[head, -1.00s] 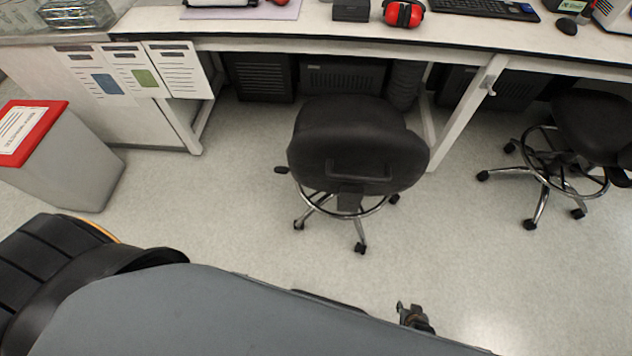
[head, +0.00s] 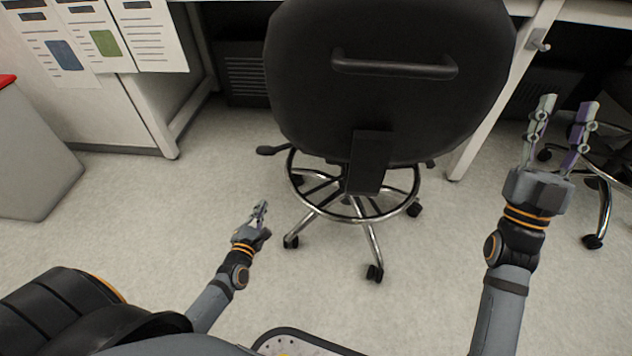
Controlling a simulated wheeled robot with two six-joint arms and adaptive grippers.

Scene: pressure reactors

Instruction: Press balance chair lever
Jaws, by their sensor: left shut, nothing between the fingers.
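The black chair (head: 390,100) stands in front of me with its backrest towards me, on a chrome base with a foot ring and castors. A black lever (head: 270,150) sticks out to the left from under its seat. My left gripper (head: 262,207) is shut and empty, below the lever and left of the chair base, apart from both in the picture. My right gripper (head: 568,106) is open and empty, fingers pointing up, to the right of the backrest. The seat is hidden behind the backrest.
A white bench leg (head: 148,100) and hanging paper sheets (head: 145,35) are at the upper left. A grey bin (head: 35,160) stands at the left edge. Another chair (head: 604,200) is at the far right. The floor left of the chair is clear.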

